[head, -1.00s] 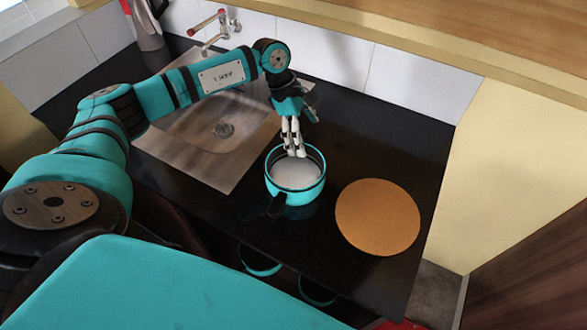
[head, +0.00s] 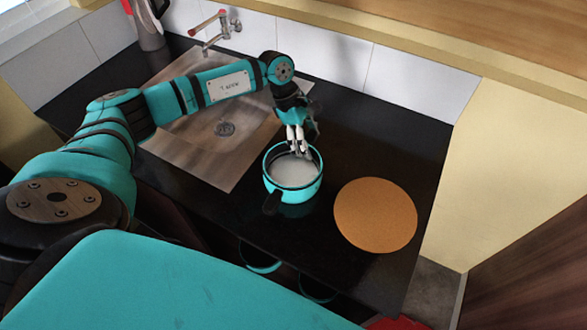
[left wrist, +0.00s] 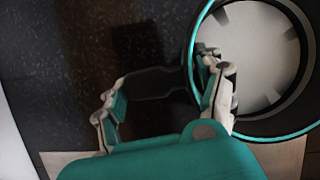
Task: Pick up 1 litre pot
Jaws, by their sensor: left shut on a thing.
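The 1 litre pot (head: 305,188) is teal with a pale grey inside and a dark handle pointing to the front left. It stands upright at the counter, right of the sink; I cannot tell whether its base touches the counter. My left gripper (head: 300,150) reaches down at the pot's far rim. In the left wrist view the gripper (left wrist: 160,98) has one finger over the pot's rim (left wrist: 193,38) and the other outside it. A dark part shows between the fingers. The gripper is shut on the pot, though the exact contact is partly hidden. My right gripper is not in view.
A round cork mat (head: 375,215) lies on the dark counter (head: 385,130) right of the pot. A steel sink (head: 195,155) with a red-ended tap (head: 222,28) is to the left. Tiled walls close the back; a grey kettle-like object (head: 149,28) stands at the back left.

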